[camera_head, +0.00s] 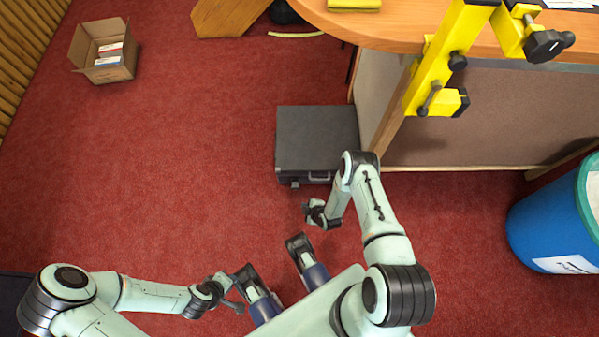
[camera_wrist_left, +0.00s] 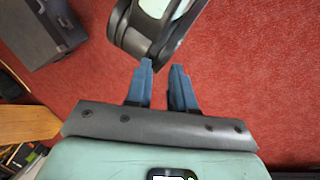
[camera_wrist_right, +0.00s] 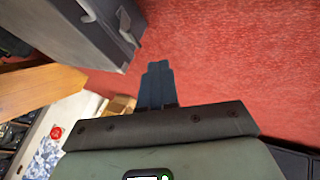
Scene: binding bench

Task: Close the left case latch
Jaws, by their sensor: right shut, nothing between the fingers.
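A dark grey case (camera_head: 317,135) lies on the red carpet beside the desk, its handle (camera_head: 320,177) on the near side. A small latch (camera_head: 295,184) shows at the left of that side; I cannot tell its exact position. The right wrist view shows the case (camera_wrist_right: 70,35) at upper left, with a latch (camera_wrist_right: 128,38) at its front edge. My right gripper (camera_head: 306,208) is shut and empty, just in front of the case and apart from it. My left gripper (camera_head: 238,307) is open and empty, low and farther from the case, which also shows in the left wrist view (camera_wrist_left: 45,35).
A wooden desk (camera_head: 400,25) with a yellow clamp stand (camera_head: 437,65) is at upper right. A blue bin (camera_head: 545,225) stands at the right. An open cardboard box (camera_head: 108,72) is at upper left. The carpet left of the case is clear.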

